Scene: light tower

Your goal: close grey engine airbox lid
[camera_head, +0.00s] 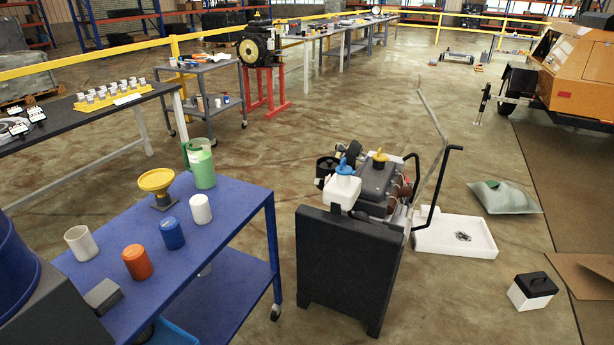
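A small engine unit (376,182) with a dark grey box-shaped top stands in the middle, behind a dark upright panel (345,262). A yellow cap (379,159) sits on its top. A white bottle with a blue cap (342,188) stands at its front left, and a round black part (327,168) is beside it. A thin grey strip (432,107) rises bent at the engine's right; I cannot tell whether it is a raised lid seen edge-on. The airbox lid cannot be told apart surely. Neither of my grippers is in view.
A blue cart (235,205) at the left holds a green jug (201,163), a yellow funnel (157,186) and several cans. A black handle (437,180) stands right of the engine. A white tray (470,235) lies behind right.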

